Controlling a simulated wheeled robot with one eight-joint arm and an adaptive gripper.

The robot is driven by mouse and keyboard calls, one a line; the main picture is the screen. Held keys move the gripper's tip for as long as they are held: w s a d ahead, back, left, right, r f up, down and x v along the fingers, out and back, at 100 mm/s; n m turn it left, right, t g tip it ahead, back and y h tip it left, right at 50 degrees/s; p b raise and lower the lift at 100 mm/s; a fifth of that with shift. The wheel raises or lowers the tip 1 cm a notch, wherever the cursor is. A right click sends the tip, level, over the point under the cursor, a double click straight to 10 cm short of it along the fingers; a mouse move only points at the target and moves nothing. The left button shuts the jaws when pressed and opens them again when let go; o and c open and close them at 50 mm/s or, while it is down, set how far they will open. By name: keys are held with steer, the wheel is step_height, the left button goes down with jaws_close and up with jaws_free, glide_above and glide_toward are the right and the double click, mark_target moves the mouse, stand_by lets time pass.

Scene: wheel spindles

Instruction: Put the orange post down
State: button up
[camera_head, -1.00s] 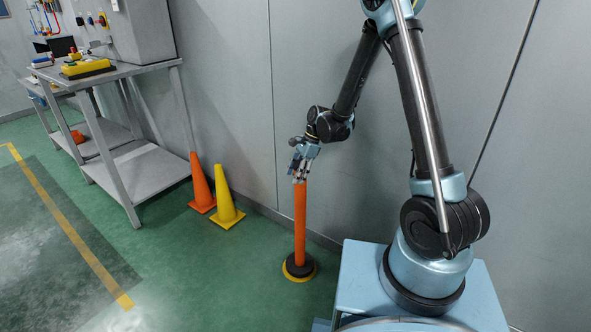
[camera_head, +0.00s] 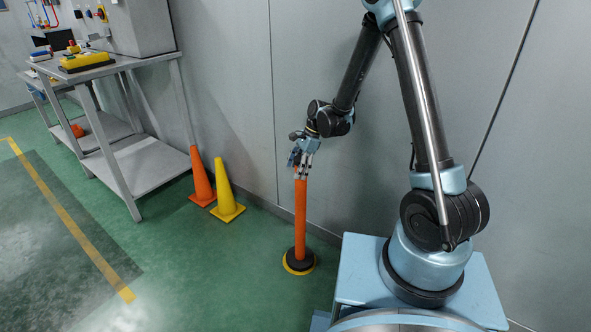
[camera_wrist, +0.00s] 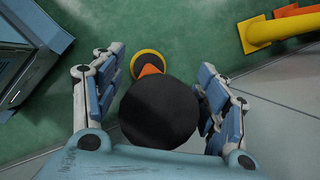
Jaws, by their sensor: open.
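The orange post (camera_head: 300,220) stands upright on the floor near the grey wall. Its black base sits on a yellow disc (camera_head: 287,268). My gripper (camera_head: 302,172) is open at the post's top end. In the wrist view the post's round black top (camera_wrist: 160,112) lies between the spread fingers, with gaps on both sides. A bit of the orange shaft (camera_wrist: 150,70) and the yellow disc's ring (camera_wrist: 147,53) show beyond it. The rest of the shaft is hidden under the top in that view.
An orange cone (camera_head: 201,180) and a yellow cone (camera_head: 226,192) stand left of the post by the wall. A grey metal table (camera_head: 150,172) with shelves is farther left.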

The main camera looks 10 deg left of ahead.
steer(key=v, duration=1.2)
steer(key=shift+r, duration=0.1)
steer(key=s+d+r+n+t+h, duration=0.1)
steer(key=s+d+r+n, duration=0.3)
steer(key=d, duration=0.7)
steer(key=s+d+r+n+t, duration=0.15)
steer(key=s+d+r, duration=0.4)
steer(key=d, duration=0.65)
steer(key=s+d+f+n+t+h, duration=0.1)
steer(key=s+d+f+n, duration=0.1)
steer(key=s+d, duration=0.5)
steer(key=s+d+f+n+t+h, duration=0.1)
steer(key=s+d+f+n, duration=0.1)
steer(key=s+d+n, duration=0.2)
steer(key=s+d, duration=0.3)
steer(key=s, duration=0.1)
steer(key=shift+s+d+f+h, duration=0.15)
steer(key=shift+s+f+h, duration=0.1)
steer(key=shift+h, duration=0.15)
